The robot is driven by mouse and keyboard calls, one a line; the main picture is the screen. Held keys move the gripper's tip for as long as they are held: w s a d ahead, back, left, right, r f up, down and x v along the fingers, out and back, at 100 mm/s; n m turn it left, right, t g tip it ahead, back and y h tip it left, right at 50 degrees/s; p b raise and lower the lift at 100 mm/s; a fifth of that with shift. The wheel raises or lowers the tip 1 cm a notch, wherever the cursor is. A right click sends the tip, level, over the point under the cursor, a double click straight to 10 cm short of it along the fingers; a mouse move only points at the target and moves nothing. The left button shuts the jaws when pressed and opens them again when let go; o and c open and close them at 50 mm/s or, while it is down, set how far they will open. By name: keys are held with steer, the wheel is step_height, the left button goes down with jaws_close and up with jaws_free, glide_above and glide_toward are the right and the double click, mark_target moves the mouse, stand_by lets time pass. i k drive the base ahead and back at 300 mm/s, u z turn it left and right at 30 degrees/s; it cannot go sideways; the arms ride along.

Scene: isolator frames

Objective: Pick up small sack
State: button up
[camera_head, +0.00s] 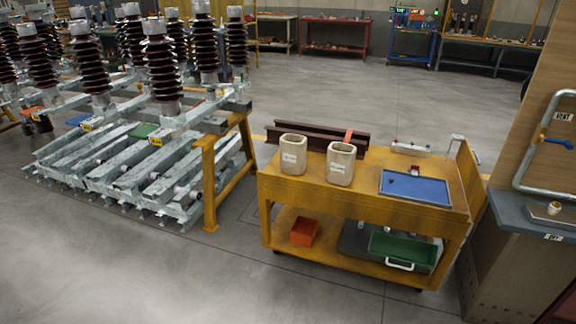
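Two beige sack-like containers with open tops and printed labels stand upright on the top of a yellow cart (300,190). The left sack (293,156) is near the cart's left end. The right sack (341,166) stands a little nearer the middle, with a gap between them. They look close in size, and I cannot tell which one is the small sack. My gripper is not in view.
A blue tray (415,188) lies right of the sacks. Dark red beams (318,136) lie behind them. The lower shelf holds an orange bin (304,231) and a green crate (403,249). Insulator frames (150,160) stand left, a wooden-sided bench (520,220) right. Floor in front is clear.

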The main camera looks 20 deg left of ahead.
mark_target(293, 146)
steer(key=u, duration=0.4)
steer(key=i, duration=0.45)
steer(key=u, duration=0.65)
steer(key=i, duration=0.55)
steer(key=u, duration=0.75)
steer(key=i, duration=0.8)
steer(key=u, duration=0.4)
steer(key=i, duration=1.7)
steer(key=z, duration=0.05)
